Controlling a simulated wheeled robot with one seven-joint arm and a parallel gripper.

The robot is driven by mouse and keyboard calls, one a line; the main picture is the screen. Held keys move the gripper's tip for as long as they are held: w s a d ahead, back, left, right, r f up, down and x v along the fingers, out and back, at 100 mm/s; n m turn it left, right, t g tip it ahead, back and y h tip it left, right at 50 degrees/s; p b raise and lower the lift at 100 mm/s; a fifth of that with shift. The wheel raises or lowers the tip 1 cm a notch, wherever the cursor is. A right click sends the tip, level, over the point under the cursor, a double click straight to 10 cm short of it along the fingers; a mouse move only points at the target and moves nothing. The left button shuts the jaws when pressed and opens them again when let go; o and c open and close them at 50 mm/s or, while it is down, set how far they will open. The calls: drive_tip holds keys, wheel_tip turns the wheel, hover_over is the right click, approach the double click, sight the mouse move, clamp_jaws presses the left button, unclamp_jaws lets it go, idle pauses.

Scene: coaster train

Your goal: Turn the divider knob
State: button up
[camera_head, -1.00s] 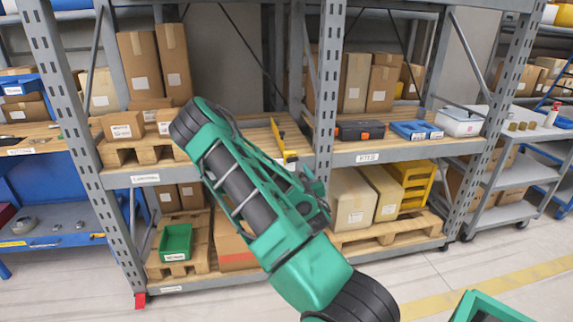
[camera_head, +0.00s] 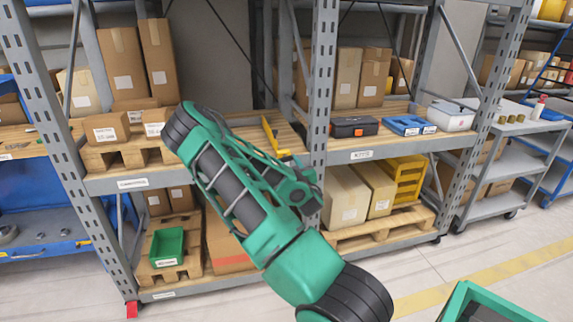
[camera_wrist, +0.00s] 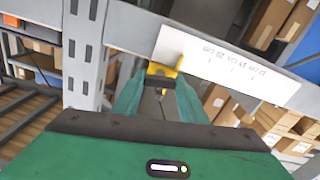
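A yellow divider (camera_head: 271,134) stands on the wooden middle shelf, just left of the grey centre post. In the wrist view a yellow bracket (camera_wrist: 163,70) with a dark part under it shows straight ahead, beneath a white label plate. I cannot make out the knob's shape clearly. My gripper (camera_wrist: 161,88) has its two green fingers apart, one on each side of the dark part below the bracket. Contact cannot be seen.
Grey perforated shelf posts (camera_wrist: 83,45) and a beam stand close around the gripper in the wrist view. Cardboard boxes (camera_head: 125,65), a black case (camera_head: 354,127) and blue trays (camera_head: 408,125) occupy the shelves. A green bin (camera_head: 167,246) sits below.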

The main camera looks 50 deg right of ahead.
drive_tip(key=c, duration=0.4)
drive_tip(key=shift+a+n, duration=0.1)
drive_tip(key=shift+n, duration=0.9)
drive_tip(key=o, duration=1.1)
drive_tip(key=shift+c, duration=0.2)
